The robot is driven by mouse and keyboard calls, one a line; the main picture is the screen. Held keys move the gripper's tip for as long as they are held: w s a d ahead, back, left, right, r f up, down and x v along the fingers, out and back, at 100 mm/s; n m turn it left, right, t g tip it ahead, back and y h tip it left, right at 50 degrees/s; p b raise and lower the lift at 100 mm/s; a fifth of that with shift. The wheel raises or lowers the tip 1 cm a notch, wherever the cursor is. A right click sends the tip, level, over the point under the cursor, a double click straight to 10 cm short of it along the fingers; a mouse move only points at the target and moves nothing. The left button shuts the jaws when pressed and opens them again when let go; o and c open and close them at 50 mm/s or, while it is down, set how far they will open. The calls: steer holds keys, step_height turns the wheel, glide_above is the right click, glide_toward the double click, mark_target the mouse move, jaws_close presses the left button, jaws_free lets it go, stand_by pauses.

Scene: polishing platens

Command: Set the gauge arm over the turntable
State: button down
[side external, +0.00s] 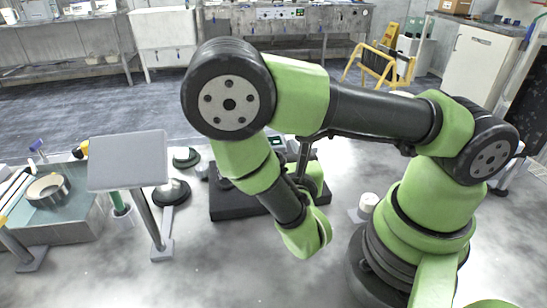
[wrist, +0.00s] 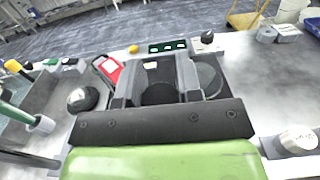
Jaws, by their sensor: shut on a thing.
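My gripper (wrist: 157,76) shows in the wrist view with its two grey fingers on either side of a dark part (wrist: 159,94). It is shut on this part, which I cannot identify for sure as the gauge arm. A dark disc (wrist: 208,79), perhaps the turntable, lies just right of the fingers and is partly hidden by the right one. In the side view my arm covers most of the gripper and what it holds. A black machine base (side external: 232,202) shows there, left of my forearm.
A red handheld device (wrist: 107,68) lies left of the fingers. A green panel (wrist: 167,46) stands beyond them. A dark dome (wrist: 83,98) is farther left.

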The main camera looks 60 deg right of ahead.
steer(key=shift+d+t, duration=0.15)
steer(key=shift+t, duration=0.15)
steer(key=c, duration=0.8)
jaws_free()
steer(key=shift+v, duration=3.75)
steer(key=shift+r, duration=0.2)
